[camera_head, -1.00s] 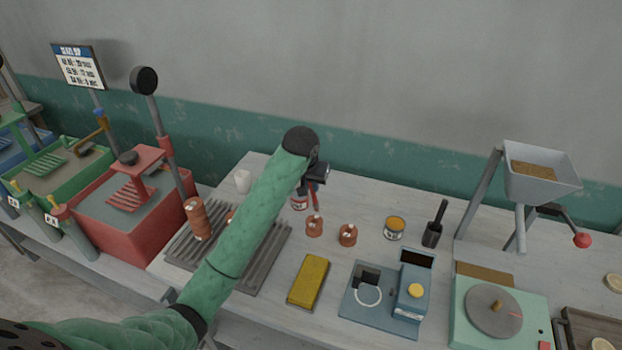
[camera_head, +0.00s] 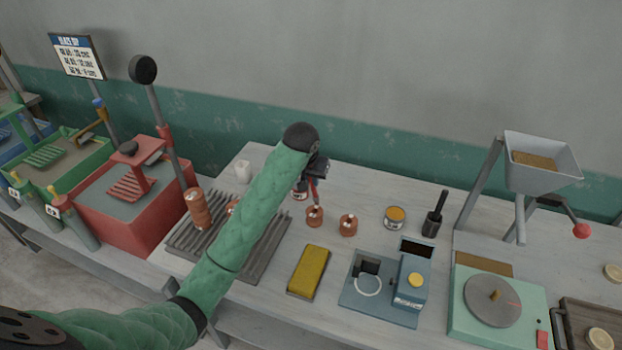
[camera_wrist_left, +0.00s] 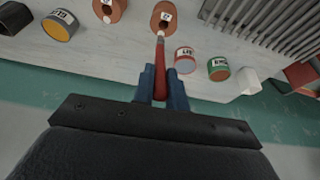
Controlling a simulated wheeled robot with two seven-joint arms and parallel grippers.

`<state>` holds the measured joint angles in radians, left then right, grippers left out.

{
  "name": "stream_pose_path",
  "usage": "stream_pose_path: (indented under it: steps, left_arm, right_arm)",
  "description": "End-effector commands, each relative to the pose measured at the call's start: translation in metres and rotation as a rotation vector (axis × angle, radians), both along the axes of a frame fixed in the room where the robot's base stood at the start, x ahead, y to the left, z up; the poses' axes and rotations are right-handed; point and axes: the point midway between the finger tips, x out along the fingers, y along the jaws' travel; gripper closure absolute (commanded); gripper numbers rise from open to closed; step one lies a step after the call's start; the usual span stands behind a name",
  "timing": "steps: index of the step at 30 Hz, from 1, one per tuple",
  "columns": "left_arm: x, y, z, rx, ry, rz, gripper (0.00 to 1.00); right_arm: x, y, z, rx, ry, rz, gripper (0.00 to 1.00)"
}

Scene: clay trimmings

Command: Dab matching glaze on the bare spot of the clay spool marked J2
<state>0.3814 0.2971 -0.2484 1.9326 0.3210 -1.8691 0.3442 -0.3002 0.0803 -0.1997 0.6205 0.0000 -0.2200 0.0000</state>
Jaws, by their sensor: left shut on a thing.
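My left gripper (camera_head: 317,172) is shut on a red-handled brush (camera_wrist_left: 160,70), which points down; it also shows in the head view (camera_head: 314,192). The brush tip is at the near side of a terracotta spool (camera_head: 314,217), below its small label, in the left wrist view (camera_wrist_left: 170,14). I cannot tell whether the tip touches, and the label is too small to read surely. A second labelled spool (camera_head: 348,226) with a pale spot stands beside it, also in the wrist view (camera_wrist_left: 112,8). My right gripper is out of view.
A yellow block (camera_head: 309,270) and a blue device (camera_head: 385,290) stand in front of the spools. A ribbed rack (camera_head: 262,262) with a tall terracotta piece (camera_head: 198,209) lies left, partly behind my arm.

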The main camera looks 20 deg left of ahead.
Motion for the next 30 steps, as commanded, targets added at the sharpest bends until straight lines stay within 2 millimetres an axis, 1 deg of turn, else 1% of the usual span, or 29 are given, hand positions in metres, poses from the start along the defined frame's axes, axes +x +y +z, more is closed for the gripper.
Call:
stream_pose_path:
  steps: [16, 30]
  left_arm:
    - [-0.0001, 0.0001, -0.0033, 0.0, 0.0, 0.0, 1.0]
    - [0.0, 0.0, -0.0063, 0.0, 0.001, 0.0, 1.0]
  right_arm:
    - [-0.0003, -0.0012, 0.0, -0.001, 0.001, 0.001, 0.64]
    - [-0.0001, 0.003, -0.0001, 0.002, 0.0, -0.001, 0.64]
